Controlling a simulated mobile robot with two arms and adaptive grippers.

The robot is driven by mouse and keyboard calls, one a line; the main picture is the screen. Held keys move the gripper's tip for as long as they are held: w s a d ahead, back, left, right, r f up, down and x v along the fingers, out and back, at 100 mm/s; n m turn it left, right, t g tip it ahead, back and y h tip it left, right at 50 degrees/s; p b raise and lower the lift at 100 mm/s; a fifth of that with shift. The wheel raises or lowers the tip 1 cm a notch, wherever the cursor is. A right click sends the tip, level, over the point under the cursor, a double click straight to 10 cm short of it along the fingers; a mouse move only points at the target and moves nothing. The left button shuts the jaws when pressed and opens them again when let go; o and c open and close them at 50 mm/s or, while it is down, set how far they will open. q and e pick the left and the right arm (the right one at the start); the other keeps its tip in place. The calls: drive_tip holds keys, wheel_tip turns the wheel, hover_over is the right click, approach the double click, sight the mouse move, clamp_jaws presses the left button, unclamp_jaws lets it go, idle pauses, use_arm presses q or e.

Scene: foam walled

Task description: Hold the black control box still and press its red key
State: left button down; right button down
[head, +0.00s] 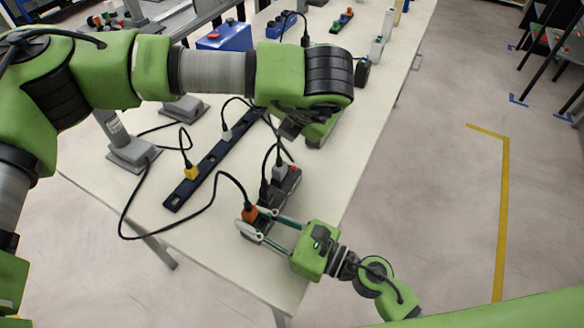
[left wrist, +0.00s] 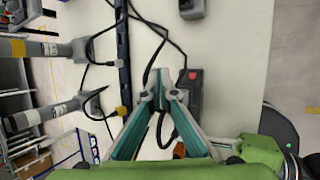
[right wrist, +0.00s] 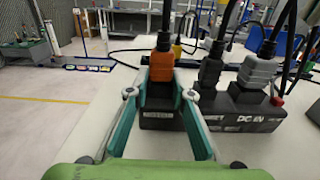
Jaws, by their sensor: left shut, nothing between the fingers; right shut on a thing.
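The black control box (head: 285,182) lies on the white table near its right edge, with a grey plug and a dark plug on top. Its red key (left wrist: 193,75) shows best in the left wrist view. My right gripper (head: 250,219) is shut around the base of the orange plug (right wrist: 162,66), at the box's near end. Whether its fingers also touch the box is hard to tell. My left gripper (left wrist: 162,92) is shut and empty, above the table beside the box. In the head view my left arm largely hides it. The lettered side (right wrist: 240,120) faces my right wrist camera.
Black cables loop across the table around the box. A dark strip (head: 215,160) with a yellow plug (head: 191,173) lies to the left. Grey stands (head: 133,155) and a blue box (head: 224,37) are farther back. Bare tabletop lies right of the box.

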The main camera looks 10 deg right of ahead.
sight(295, 170)
use_arm(q)
drive_tip(key=shift+s+d+r+m+t+h, duration=0.25)
drive_tip(key=shift+s+d+m+t+h, duration=0.1)
drive_tip(key=shift+t, duration=0.3)
drive_tip(key=shift+s+d+r+m+t+h, duration=0.25)
drive_tip(key=shift+s+m+t, duration=0.1)
drive_tip(key=shift+t, duration=0.3)
drive_tip(key=shift+f, duration=4.4)
drive_tip(key=shift+f, duration=0.4)
drive_tip(key=shift+f, duration=0.55)
drive_tip(key=shift+r, duration=0.95)
